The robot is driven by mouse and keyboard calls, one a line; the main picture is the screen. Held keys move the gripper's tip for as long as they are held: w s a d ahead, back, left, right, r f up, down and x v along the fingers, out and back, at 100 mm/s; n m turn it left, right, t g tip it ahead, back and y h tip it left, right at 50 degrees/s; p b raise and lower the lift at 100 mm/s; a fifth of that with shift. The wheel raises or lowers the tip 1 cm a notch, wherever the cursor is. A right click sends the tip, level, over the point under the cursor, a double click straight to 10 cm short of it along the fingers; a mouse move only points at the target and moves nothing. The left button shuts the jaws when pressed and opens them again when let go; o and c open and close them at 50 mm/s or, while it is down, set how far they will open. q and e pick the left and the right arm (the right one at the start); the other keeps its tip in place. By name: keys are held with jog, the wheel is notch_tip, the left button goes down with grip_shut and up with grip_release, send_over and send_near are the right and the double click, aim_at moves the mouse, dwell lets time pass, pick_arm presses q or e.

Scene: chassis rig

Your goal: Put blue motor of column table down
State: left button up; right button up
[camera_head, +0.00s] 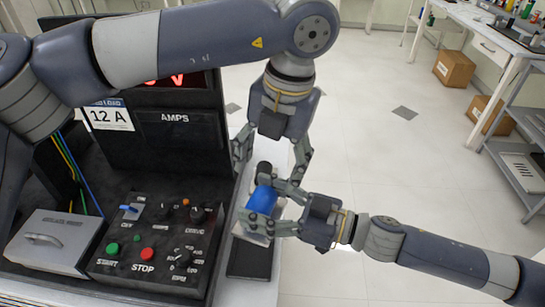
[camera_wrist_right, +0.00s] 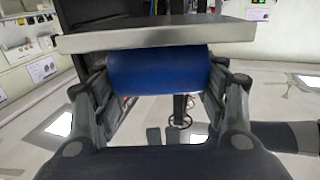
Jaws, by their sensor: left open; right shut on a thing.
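The blue motor (camera_head: 262,203) is a blue cylinder with a dark end, held over the narrow white ledge beside the black control panel. My right gripper (camera_head: 264,206) is shut on it, with a finger on either side. In the right wrist view the blue motor (camera_wrist_right: 158,72) lies between both fingers, under a flat grey plate (camera_wrist_right: 155,36). My left gripper (camera_head: 271,160) is open and empty, just beyond the motor's dark end, pointing down. I cannot tell whether the motor touches the surface below.
The black control panel (camera_head: 175,155) with knobs and START and STOP buttons stands at the left. A dark flat pad (camera_head: 250,260) lies on the ledge, nearer than the motor. A grey lidded box (camera_head: 50,243) is at the lower left.

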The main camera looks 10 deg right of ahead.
aim_at(263, 198)
pick_arm(q)
jog(key=f, duration=0.3)
jog(key=a+f, duration=0.1)
jog(key=f, duration=0.6)
jog(key=shift+w+a+f, duration=0.3)
jog(key=shift+w+f, duration=0.05)
jog(key=shift+w, duration=0.05)
pick_arm(e)
jog(key=shift+r, duration=0.1)
pick_arm(q)
jog(key=c, duration=1.3)
jog(key=shift+c, duration=1.3)
pick_arm(e)
jog(key=o, duration=1.6)
jog(key=shift+c, duration=0.2)
